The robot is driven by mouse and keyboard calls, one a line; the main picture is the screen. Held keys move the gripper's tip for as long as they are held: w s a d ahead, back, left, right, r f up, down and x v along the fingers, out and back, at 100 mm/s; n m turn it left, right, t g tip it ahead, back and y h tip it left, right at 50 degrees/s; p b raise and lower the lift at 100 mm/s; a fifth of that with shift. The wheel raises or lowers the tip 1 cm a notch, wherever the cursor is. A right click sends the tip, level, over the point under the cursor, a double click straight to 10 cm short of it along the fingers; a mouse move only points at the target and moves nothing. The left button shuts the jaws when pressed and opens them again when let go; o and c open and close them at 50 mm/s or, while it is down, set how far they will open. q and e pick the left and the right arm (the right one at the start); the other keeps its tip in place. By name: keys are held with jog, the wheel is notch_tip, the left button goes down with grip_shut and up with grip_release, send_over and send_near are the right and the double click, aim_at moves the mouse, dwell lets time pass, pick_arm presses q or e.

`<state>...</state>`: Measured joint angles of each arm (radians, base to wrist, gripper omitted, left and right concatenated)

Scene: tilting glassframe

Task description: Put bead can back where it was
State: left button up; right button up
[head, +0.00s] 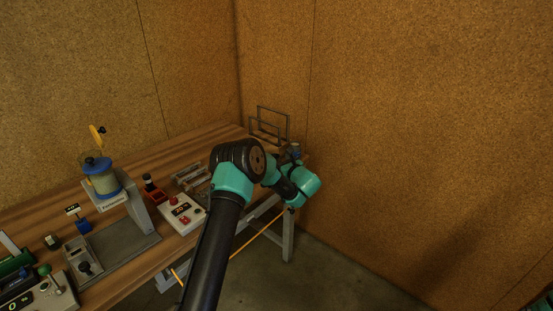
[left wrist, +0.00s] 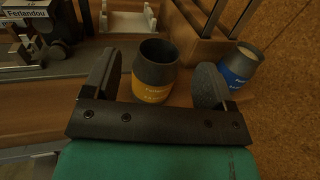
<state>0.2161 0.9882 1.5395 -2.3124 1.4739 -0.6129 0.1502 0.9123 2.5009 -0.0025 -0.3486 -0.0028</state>
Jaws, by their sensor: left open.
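Two dark grey cans show in the left wrist view. One has an orange-yellow label (left wrist: 155,75) and stands upright with its open top visible. The other has a blue label (left wrist: 238,66) and stands to its right. In the head view my left arm hides most of that bench end. My right gripper is in neither view.
A wire rack (head: 272,123) stands at the bench's far end, near the wall. A grey Ferlandou machine (head: 140,215), a white box with red buttons (head: 183,214) and grey metal brackets (head: 188,177) stand to the left. The bench edge drops to open floor.

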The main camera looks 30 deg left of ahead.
pick_arm(q)
jog(key=v, duration=0.8)
jog(key=shift+a, duration=0.1)
